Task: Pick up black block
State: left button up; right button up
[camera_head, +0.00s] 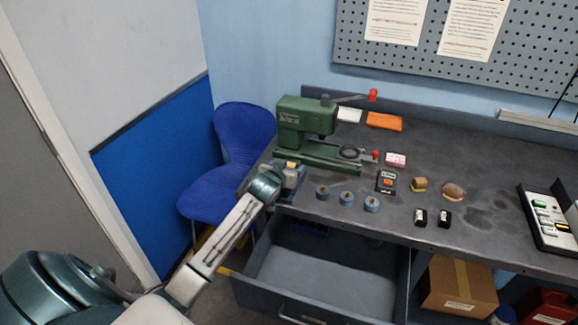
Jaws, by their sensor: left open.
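Two small black blocks with pale faces stand side by side near the front edge of the bench, a left one (420,217) and a right one (444,219). My left gripper (293,172) is at the bench's left front corner, in front of the green press and well to the left of the black blocks. It is open; its fingers are small in the view, and I cannot tell whether anything is between them. My right gripper is not in view.
A green press (305,130) stands behind my left gripper. Several blue-grey round pieces (346,199) lie between it and the blocks. A black device (387,181), a tan block (419,184) and a brown round piece (453,191) lie behind. A drawer (320,280) hangs open below.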

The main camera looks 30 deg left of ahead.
pick_arm(q)
jog(key=c, duration=1.3)
jog(key=shift+r, duration=0.1)
jog(key=shift+c, duration=0.2)
jog(key=shift+r+b, duration=0.3)
jog(key=shift+r, duration=0.2)
notch_tip(320, 180, up, 2)
jog(key=shift+r+b, duration=0.15)
jog(key=shift+b, duration=0.35)
jog(key=s+d+b, duration=0.1)
jog(key=s+d, duration=0.2)
jog(key=s, duration=0.4)
jog(key=s+d+r+b, duration=0.1)
jog(key=s+d+b, duration=0.1)
jog(key=s, duration=0.5)
jog(key=shift+s+d+r, duration=0.25)
jog(key=shift+s+d, duration=0.15)
jog(key=shift+d, duration=0.4)
